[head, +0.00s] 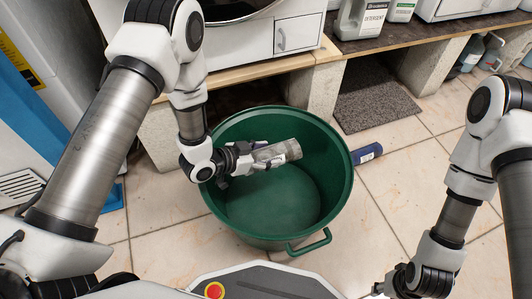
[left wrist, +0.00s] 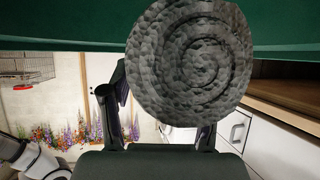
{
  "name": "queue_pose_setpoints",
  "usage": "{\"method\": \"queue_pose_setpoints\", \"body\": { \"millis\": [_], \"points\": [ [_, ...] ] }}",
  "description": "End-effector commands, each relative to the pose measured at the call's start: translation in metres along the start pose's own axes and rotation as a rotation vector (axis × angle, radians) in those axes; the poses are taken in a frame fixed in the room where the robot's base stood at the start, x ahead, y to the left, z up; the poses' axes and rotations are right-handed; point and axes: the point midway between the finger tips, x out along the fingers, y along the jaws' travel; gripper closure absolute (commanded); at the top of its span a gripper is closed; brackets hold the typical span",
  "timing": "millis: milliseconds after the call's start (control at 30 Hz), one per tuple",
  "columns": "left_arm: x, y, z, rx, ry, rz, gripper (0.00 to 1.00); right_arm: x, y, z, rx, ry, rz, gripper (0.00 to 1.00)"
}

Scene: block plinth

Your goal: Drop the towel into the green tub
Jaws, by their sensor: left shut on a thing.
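The towel (head: 278,153) is a grey roll. My left gripper (head: 254,158) is shut on it and holds it lying roughly sideways over the opening of the green tub (head: 240,224). In the left wrist view the towel's spiral end (left wrist: 190,62) faces the camera between the fingers, and the tub's green wall (left wrist: 60,35) crosses the top. The tub stands on the floor and its visible bottom is empty. My right gripper (head: 379,289) is at the bottom edge of the head view, apart from the tub and mostly cut off; its jaws cannot be made out.
A dark blue bottle (head: 367,153) lies on the floor against the tub's right side. A grey mat (head: 373,95) lies behind it. A counter on block supports (head: 310,92) stands behind the tub, with detergent (head: 361,18) on top.

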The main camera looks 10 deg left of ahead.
Motion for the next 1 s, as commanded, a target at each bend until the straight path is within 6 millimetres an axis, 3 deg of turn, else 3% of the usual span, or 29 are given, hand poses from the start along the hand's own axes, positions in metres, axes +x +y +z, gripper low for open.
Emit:
{"method": "queue_pose_setpoints", "body": {
  "millis": [67, 100, 167, 567, 667, 1000],
  "points": [
    [-0.001, 0.0, -0.001, 0.0, 0.001, 0.0, 0.8, -0.001, 0.0, 0.0, 0.0, 0.001, 0.0, 0.6],
    [-0.001, 0.0, -0.001, 0.0, 0.001, 0.0, 0.29, -0.001, 0.0, 0.0, 0.0, 0.001, 0.0, 0.6],
    [-0.001, 0.0, -0.001, 0.0, 0.001, 0.0, 0.11, -0.001, 0.0, 0.0, 0.0, 0.001, 0.0, 0.6],
    [-0.006, -0.001, -0.001, -0.001, 0.0, -0.002, 0.11, -0.001, 0.0, 0.0, 0.0, 0.0, 0.0, 0.6],
    [-0.021, -0.002, -0.001, -0.004, -0.001, -0.004, 0.11, -0.001, 0.0, 0.0, 0.0, 0.0, 0.0, 0.6],
    [-0.102, -0.002, -0.001, -0.007, 0.002, -0.006, 0.11, -0.001, 0.0, 0.0, 0.0, 0.0, 0.0, 0.6]
  ]
}}
